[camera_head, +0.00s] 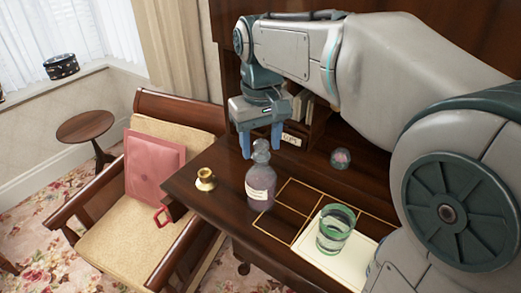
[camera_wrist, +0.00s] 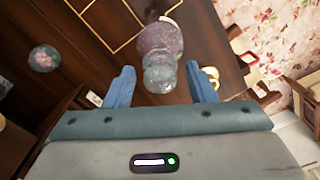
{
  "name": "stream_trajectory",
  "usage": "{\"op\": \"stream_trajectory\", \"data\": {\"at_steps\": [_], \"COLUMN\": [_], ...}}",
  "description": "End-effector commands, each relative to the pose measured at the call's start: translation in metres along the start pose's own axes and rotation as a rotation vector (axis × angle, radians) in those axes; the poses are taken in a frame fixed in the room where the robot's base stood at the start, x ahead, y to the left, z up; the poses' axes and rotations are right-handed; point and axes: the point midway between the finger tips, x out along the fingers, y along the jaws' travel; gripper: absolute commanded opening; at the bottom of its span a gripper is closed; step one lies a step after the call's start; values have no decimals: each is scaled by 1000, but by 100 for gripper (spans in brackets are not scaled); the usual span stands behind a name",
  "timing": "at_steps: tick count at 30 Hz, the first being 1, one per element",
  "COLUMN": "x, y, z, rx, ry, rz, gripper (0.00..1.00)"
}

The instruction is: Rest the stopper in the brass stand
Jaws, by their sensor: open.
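A clear, faintly purple glass bottle (camera_head: 261,188) with a pale label stands upright on the dark wooden desk. Its rounded glass stopper (camera_head: 261,152) sits in the neck. The small brass stand (camera_head: 205,180) is on the desk to the left of the bottle and looks empty. My gripper (camera_head: 261,139) is open and empty, its blue fingers pointing down close to the stopper. In the wrist view the stopper (camera_wrist: 159,76) shows between the two fingers, apart from both, with the bottle (camera_wrist: 160,40) beyond it.
A green-banded glass (camera_head: 335,230) stands on a cream mat (camera_head: 313,255) at the right. A glass paperweight (camera_head: 340,158) lies behind, near a shelf unit with papers. Gold lines mark the desk top. An armchair (camera_head: 115,230) with a pink cushion is left of the desk.

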Motion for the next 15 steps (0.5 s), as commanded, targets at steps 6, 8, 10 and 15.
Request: {"op": "stream_trajectory", "data": {"at_steps": [6,8,10,15], "x": [0,0,0,0], "y": [0,0,0,0], "z": [0,0,0,0], "rx": [0,0,0,0], "ry": [-1,0,0,0], "rz": [0,0,0,0], "gripper": [51,45,26,13]}}
